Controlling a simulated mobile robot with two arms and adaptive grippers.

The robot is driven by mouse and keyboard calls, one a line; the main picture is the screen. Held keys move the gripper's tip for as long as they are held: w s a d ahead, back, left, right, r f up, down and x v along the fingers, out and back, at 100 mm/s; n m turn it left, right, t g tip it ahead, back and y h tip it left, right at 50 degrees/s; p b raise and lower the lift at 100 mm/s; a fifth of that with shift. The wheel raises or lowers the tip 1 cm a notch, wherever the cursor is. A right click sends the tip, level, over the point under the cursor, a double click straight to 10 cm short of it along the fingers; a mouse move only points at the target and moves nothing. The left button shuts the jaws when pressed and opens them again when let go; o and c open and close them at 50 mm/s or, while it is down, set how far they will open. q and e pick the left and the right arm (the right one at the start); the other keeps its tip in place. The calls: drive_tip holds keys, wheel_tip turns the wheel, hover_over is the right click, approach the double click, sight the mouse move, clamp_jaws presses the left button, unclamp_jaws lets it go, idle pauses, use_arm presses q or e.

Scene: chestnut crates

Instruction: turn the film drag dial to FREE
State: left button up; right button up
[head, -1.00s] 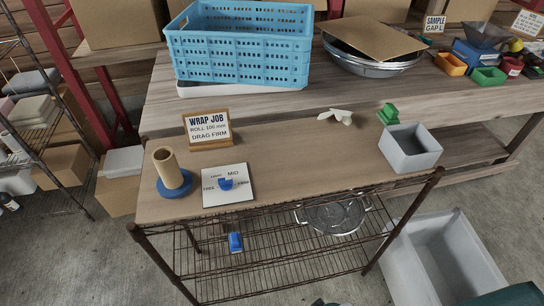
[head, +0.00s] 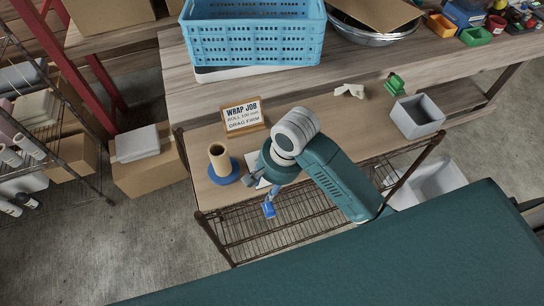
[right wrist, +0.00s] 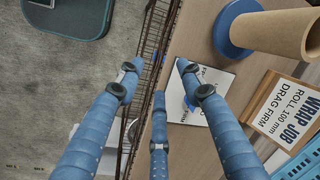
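The white dial card (head: 251,160) lies on the brown cart top, mostly covered by my right gripper in the head view. In the right wrist view the card (right wrist: 213,78) shows part of its lettering, and the blue film drag dial (right wrist: 188,103) is partly hidden behind a finger. Its setting cannot be read. My right gripper (head: 262,188) is over the card near the cart's front edge. In the right wrist view its blue fingers (right wrist: 157,66) are spread open with nothing between them; contact with the dial cannot be told. My left gripper is not in view.
A cardboard tube on a blue base (head: 220,163) stands close left of the gripper. The WRAP JOB sign (head: 243,117), reading DRAG FIRM, stands behind. A grey bin (head: 417,116) is at the right.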

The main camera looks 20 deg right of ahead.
drive_tip(key=w+d+r+m+g+h, duration=0.15)
drive_tip(key=w+d+r+m, duration=0.25)
drive_tip(key=w+r+m, duration=0.4)
drive_tip(key=shift+m+h, duration=0.25)
drive_tip(key=shift+m, duration=0.35)
drive_tip(key=f, duration=0.3)
drive_tip(key=f+p, duration=0.1)
drive_tip(key=f, duration=0.2)
drive_tip(key=w+f+p, duration=0.1)
drive_tip(key=f, duration=0.2)
drive_tip(key=shift+a+f, duration=0.15)
drive_tip(key=shift+f, duration=0.25)
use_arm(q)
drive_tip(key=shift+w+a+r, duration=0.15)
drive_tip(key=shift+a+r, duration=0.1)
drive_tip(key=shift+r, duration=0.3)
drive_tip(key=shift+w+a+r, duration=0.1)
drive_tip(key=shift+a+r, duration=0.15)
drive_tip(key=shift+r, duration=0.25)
use_arm(e)
drive_tip(key=shift+a+f, duration=0.1)
drive_tip(key=shift+f, duration=0.55)
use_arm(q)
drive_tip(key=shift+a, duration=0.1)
use_arm(e)
clamp_jaws()
